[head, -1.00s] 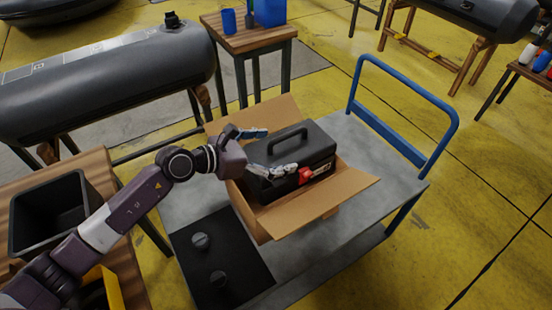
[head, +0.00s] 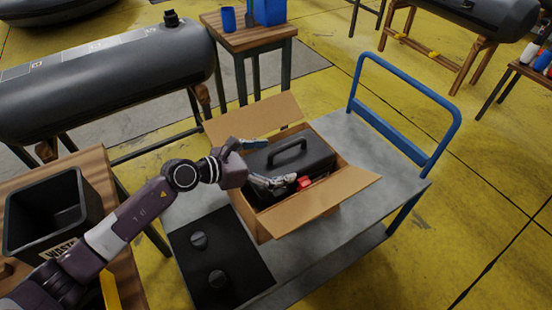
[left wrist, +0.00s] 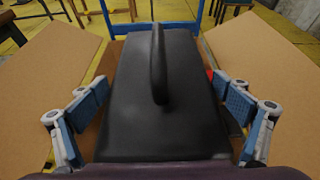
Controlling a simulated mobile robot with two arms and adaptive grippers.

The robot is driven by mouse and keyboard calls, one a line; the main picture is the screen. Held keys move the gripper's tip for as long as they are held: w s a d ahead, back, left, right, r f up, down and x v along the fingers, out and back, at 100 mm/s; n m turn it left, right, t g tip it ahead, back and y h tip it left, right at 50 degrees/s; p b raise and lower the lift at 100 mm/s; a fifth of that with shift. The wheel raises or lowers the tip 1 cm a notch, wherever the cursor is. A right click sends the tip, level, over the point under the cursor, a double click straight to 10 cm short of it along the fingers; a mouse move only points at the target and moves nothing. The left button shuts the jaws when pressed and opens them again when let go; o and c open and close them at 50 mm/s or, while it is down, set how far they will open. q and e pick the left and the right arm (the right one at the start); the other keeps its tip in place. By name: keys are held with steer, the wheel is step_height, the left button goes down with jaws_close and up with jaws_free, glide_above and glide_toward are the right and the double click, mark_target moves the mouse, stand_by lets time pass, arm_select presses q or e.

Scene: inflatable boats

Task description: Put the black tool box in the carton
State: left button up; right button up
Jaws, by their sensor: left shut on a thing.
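The black tool box (head: 308,158) with its top handle sits down inside the open carton (head: 318,208), its lid near rim height. A red latch (head: 304,183) shows on its side. Whether its base touches the carton floor is hidden. My left gripper (head: 270,162) is shut on the tool box, one finger on each side. In the left wrist view the tool box (left wrist: 165,105) lies between the blue-grey fingers, with carton flaps (left wrist: 45,85) spread on both sides. My right gripper is not in view.
The carton stands on a grey cart (head: 385,165) with a blue handle (head: 450,110). A black panel with two knobs (head: 218,262) lies in front of it. A black bin (head: 22,235) stands on the wooden table at left. A grey inflatable tube (head: 110,80) lies behind my arm.

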arm_select(q)
steer(key=o, duration=1.8)
steer(key=shift+c, duration=0.2)
steer(key=shift+r, duration=0.35)
steer(key=shift+r+p, duration=0.45)
steer(key=shift+p, duration=0.2)
steer(key=b+v, duration=0.2)
steer(key=v, duration=1)
steer(key=shift+f, duration=0.1)
